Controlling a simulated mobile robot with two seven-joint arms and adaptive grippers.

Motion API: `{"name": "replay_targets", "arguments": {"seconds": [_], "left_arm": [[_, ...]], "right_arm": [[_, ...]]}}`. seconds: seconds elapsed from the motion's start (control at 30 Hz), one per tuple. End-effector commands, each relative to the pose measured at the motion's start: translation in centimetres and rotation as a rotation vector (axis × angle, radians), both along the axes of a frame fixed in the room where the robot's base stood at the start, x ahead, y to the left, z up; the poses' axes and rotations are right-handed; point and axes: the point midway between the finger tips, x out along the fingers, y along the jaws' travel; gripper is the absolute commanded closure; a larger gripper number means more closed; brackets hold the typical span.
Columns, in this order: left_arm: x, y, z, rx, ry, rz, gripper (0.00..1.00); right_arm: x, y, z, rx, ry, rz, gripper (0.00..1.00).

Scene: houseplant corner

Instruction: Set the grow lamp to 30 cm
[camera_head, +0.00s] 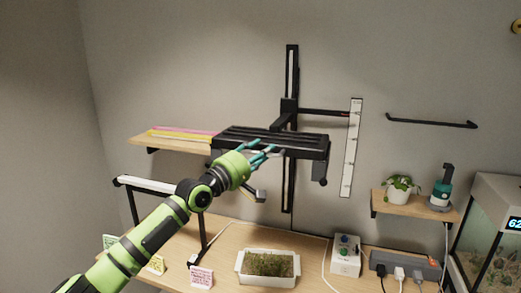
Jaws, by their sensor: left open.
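The black grow lamp (310,147) sits on a vertical black rail (292,75) on the wall. A thin arm with a reddish mark reaches from its carriage (288,108) to a white height scale (353,150), touching its upper part; the numbers are too small to read. A tray of seedlings (266,267) stands on the table below the lamp. My left gripper (268,152) is open at the lamp's front left part, its teal fingers overlapping the lamp's front edge in the picture. I cannot tell whether they touch it. My right gripper is not in view.
A wooden shelf (175,144) is left of the lamp. A small shelf (411,206) with a potted plant (398,190) and a teal device (440,190) is at right, near the fish tank (495,245). A power strip (420,264) and a control box (345,256) occupy the table.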

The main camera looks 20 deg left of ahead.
Motion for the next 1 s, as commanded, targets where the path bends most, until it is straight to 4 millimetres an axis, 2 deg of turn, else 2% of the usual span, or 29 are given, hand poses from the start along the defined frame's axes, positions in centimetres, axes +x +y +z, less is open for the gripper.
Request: {"name": "replay_targets", "arguments": {"seconds": [0.27,0.37,0.4,0.6,0.73,0.87,1.0], "left_arm": [[0.2,-0.1,-0.1,0.001,0.001,0.001,0.56],[0.2,0.0,0.0,0.001,0.001,0.001,0.92],[0.2,-0.1,0.0,0.001,0.001,0.001,1.0],[0.2,0.0,-0.2,0.003,0.001,0.002,1.0],[0.2,0.0,-1.2,0.003,0.002,0.002,1.0],[0.2,-0.1,-3.7,0.003,0.006,0.001,1.0],[0.2,-0.1,-7.5,0.004,0.011,0.0,1.0]], "right_arm": [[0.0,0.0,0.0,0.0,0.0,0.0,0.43],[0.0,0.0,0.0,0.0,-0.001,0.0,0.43],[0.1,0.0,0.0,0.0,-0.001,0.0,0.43],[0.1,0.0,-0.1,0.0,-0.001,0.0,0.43],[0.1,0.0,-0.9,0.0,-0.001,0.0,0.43],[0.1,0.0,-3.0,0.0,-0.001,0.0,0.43],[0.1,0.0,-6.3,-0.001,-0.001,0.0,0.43]]}}
